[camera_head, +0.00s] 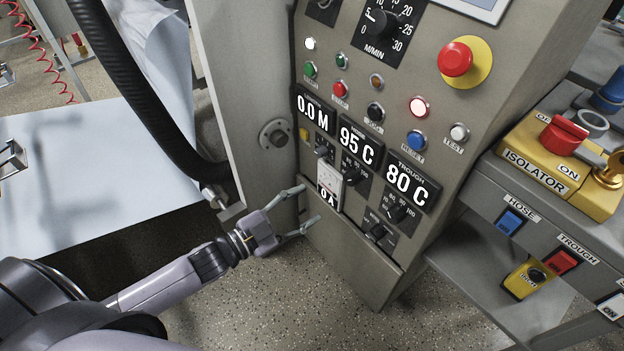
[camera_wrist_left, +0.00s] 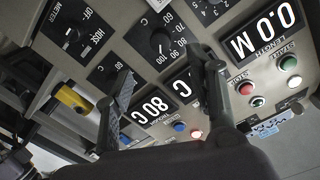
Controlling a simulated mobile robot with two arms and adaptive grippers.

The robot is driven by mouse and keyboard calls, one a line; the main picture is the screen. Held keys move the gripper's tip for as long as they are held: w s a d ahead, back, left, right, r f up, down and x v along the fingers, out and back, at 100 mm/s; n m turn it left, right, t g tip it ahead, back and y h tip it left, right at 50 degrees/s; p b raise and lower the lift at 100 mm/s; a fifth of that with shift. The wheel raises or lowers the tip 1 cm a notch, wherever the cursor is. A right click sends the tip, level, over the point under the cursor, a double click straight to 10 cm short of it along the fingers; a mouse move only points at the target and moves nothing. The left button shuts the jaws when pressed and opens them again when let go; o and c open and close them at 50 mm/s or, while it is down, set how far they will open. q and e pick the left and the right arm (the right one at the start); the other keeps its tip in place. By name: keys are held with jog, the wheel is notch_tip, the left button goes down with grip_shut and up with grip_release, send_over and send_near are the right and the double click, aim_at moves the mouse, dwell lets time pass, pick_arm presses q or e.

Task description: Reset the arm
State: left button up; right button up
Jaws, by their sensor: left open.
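My left gripper (camera_head: 308,208) is open and empty in the head view. Its fingertips point at the lower left side of the grey control panel (camera_head: 350,255), near the small ammeter reading 0 A (camera_head: 329,187). I cannot tell whether they touch the panel. In the left wrist view the two fingers (camera_wrist_left: 160,85) stand apart in front of the panel's dials and displays, with nothing between them. The displays read 0.0 M (camera_head: 315,109), 95 C (camera_head: 356,142) and 80 C (camera_head: 410,183). My right gripper does not show.
A red emergency button (camera_head: 455,59) sits at the panel's upper right. A yellow isolator box (camera_head: 545,165) with a red knob (camera_head: 563,135) stands at right, above blue (camera_head: 510,221) and red switches (camera_head: 562,262). A black hose (camera_head: 125,75) and white paper sheet (camera_head: 85,170) are at left.

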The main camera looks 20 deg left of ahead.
pick_arm(q)
jog(key=s+a+f+n+g+y, duration=0.1)
jog(key=s+f+n+g+y, duration=0.15)
jog(key=f+y, duration=0.2)
jog(key=s+a+f+n+g+y, duration=0.1)
jog(key=a+f+n+g+y, duration=0.1)
jog(key=f+n+y, duration=0.3)
jog(key=s+f+n+g+p, duration=0.3)
jog(key=s+f+g+p, duration=0.75)
jog(key=s+f, duration=0.8)
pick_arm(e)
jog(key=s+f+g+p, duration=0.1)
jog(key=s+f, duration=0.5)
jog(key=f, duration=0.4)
pick_arm(q)
jog(key=s+a+f+t+p, duration=0.1)
jog(key=s+a+p, duration=0.1)
jog(key=s+p, duration=0.6)
jog(key=s, duration=0.7)
jog(key=shift+s+f, duration=0.2)
jog(key=shift+s, duration=0.2)
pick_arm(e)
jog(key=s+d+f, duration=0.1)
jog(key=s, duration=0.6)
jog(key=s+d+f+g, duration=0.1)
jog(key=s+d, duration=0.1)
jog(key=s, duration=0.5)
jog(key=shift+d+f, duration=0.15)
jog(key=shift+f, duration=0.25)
